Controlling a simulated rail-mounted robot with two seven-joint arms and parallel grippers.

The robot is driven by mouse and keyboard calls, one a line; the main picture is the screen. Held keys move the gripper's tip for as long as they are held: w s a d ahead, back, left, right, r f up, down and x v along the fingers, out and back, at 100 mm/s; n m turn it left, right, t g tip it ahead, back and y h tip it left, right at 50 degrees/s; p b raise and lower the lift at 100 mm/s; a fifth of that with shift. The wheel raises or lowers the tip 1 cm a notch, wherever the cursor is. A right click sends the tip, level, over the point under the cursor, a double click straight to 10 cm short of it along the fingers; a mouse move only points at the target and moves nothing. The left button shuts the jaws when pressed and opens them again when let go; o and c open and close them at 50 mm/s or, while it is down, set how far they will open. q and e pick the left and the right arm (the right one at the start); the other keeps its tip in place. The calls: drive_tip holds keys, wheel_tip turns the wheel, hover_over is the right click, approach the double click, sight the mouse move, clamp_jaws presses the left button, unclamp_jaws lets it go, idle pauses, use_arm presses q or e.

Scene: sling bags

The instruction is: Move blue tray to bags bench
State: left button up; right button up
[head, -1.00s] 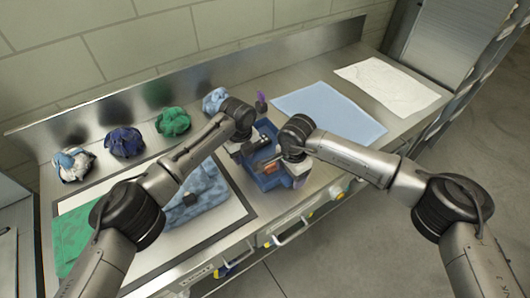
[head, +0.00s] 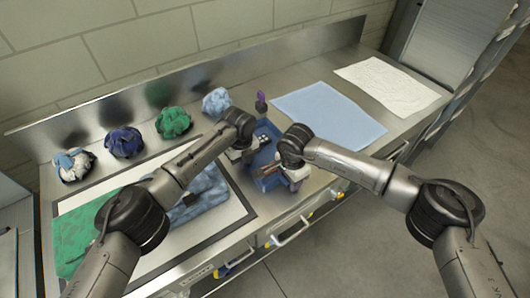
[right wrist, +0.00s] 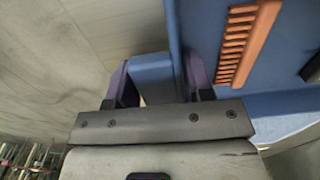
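The blue tray (head: 266,141) sits near the middle of the steel bench, partly hidden by my arms and grippers. My left gripper (head: 243,153) is at its left side; its finger gap is too small to make out. My right gripper (head: 285,172) is at the tray's right side. In the right wrist view, the purple fingers of my right gripper (right wrist: 160,82) stand apart on either side of a blue edge piece of the tray (right wrist: 152,75). Whether they press on it is hard to tell. An orange slotted piece (right wrist: 245,45) shows inside the tray.
Left of the tray is a framed white area with a blue cloth bag (head: 208,195) and a green cloth (head: 85,235). Several bundled cloths (head: 123,142) line the back. A purple-topped item (head: 261,103) stands behind. A flat light-blue sheet (head: 330,115) lies right.

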use_arm(q)
clamp_jaws()
use_arm(e)
drive_tip(key=shift+c, duration=1.4)
drive_tip(key=c, duration=0.4)
use_arm(q)
drive_tip(key=shift+r, duration=0.1)
use_arm(e)
drive_tip(key=shift+o, duration=0.2)
